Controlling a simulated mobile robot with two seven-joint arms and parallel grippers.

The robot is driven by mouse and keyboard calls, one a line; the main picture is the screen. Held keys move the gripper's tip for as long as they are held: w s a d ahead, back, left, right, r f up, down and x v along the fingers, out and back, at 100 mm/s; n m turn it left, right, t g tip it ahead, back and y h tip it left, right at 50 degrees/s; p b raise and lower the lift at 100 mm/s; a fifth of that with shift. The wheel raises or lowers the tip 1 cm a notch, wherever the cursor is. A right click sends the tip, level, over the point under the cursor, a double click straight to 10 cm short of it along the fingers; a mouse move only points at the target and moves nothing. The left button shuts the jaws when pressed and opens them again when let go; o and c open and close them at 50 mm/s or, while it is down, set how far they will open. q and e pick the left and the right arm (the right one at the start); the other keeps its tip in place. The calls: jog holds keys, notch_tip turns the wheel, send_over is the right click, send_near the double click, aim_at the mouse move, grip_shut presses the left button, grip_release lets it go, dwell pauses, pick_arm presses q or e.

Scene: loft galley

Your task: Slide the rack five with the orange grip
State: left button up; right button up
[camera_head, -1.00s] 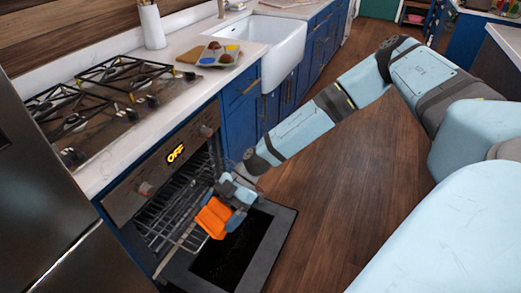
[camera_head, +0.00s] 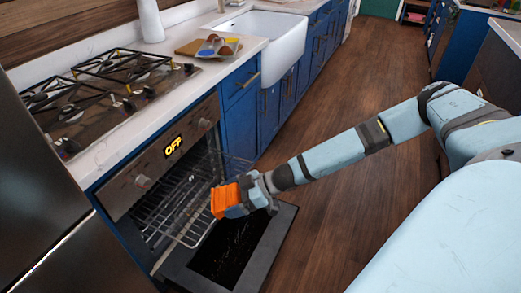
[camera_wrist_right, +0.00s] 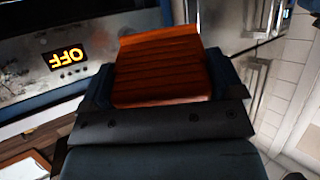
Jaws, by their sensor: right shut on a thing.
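The orange grip (camera_head: 223,200) is a ribbed orange block held in the jaws of my right gripper (camera_head: 236,198). In the right wrist view the orange grip (camera_wrist_right: 160,68) fills the space between the two dark fingers of my right gripper (camera_wrist_right: 165,85). The wire oven rack (camera_head: 178,214) sticks partly out of the open oven. The grip is beside the rack's outer right edge; I cannot tell whether they touch. My left gripper is not in view.
The oven door (camera_head: 232,250) is folded down below the rack. The control panel (camera_head: 165,160) reads OFF. A gas hob (camera_head: 105,85), a white sink (camera_head: 272,42) and a tray with coloured items (camera_head: 217,48) are on the counter. The wooden floor (camera_head: 335,225) at right is clear.

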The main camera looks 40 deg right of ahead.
jog(key=shift+d+f+m+t+b, duration=0.3)
jog(key=shift+d+f+m+t, duration=0.3)
jog(key=shift+f, duration=0.35)
jog(key=d+f+m+t+h+b, duration=0.55)
jog(key=d+f, duration=0.35)
jog(key=f, duration=0.2)
pick_arm(q)
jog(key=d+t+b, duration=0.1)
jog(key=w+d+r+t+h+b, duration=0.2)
jog(key=b, duration=0.1)
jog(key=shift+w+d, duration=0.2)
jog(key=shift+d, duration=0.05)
pick_arm(e)
jog(key=d+x, duration=0.1)
jog(key=x, duration=0.7)
jog(key=shift+w+r+t+y, duration=0.15)
jog(key=shift+w+t+y, duration=0.1)
jog(key=shift+t+y, duration=0.15)
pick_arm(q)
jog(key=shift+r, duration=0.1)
pick_arm(e)
jog(key=shift+w, duration=0.1)
